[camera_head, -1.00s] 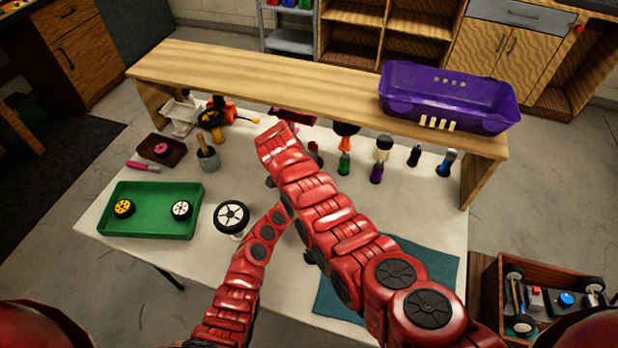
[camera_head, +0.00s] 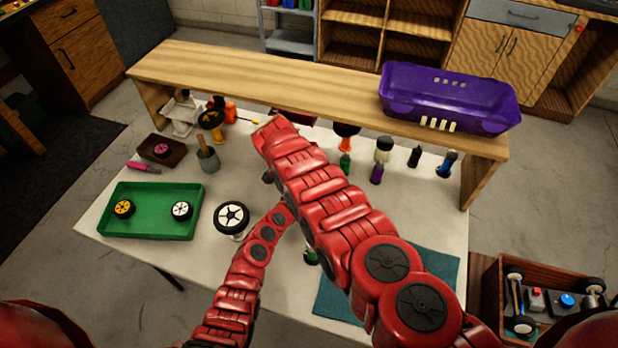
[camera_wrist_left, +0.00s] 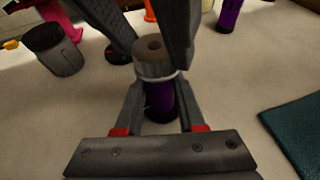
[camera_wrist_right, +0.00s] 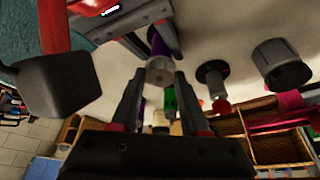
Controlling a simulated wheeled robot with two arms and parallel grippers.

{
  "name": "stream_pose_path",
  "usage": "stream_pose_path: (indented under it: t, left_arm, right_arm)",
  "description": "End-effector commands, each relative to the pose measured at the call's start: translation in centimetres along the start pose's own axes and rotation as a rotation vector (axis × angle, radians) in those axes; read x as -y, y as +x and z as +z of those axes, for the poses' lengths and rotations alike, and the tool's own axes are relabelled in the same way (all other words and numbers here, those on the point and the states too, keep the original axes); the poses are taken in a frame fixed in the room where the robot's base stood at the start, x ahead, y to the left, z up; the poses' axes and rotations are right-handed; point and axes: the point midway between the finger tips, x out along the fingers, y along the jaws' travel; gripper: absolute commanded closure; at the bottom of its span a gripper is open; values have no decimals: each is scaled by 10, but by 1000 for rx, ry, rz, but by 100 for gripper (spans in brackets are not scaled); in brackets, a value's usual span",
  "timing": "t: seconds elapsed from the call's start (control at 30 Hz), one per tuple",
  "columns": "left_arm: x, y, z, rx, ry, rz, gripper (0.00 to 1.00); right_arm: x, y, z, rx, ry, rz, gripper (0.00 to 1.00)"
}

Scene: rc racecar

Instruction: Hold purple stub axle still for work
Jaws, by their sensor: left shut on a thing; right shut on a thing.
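The purple stub axle (camera_wrist_left: 158,98) stands upright in the left wrist view, with a grey round cap (camera_wrist_left: 154,62) with a hole on top. My left gripper (camera_wrist_left: 158,108) is shut on the purple part from both sides. My right gripper (camera_wrist_left: 150,42) reaches in from above, shut with its fingers on either side of the grey cap. In the right wrist view the grey cap (camera_wrist_right: 160,70) sits between my right gripper's (camera_wrist_right: 160,84) fingers, the purple stub axle (camera_wrist_right: 158,44) beyond it. In the head view my arms hide the axle and both grippers.
A green tray (camera_head: 150,230) with two wheels lies at the left, and another wheel (camera_head: 231,216) stands beside my left arm. A wooden shelf (camera_head: 270,80) with a purple car body (camera_head: 445,95) spans the back. Several tools stand under it. A teal mat (camera_head: 335,303) lies at front right.

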Motion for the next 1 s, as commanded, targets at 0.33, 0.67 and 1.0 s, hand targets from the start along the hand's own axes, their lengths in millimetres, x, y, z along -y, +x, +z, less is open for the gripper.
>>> stream_pose_path:
  t: [0.33, 0.67, 1.0]
  left_arm:
    - [1, 0, -1, -2, 0, -1, 100]
    - [0, 0, 0, -1, 0, 0, 100]
    - [0, 0, 0, 0, 0, 0, 100]
  right_arm:
    - [0, -1, 2, 2, -3, 0, 24]
    - [0, -3, 1, 1, -3, 3, 24]
    - [0, -31, 0, 1, -3, 2, 24]
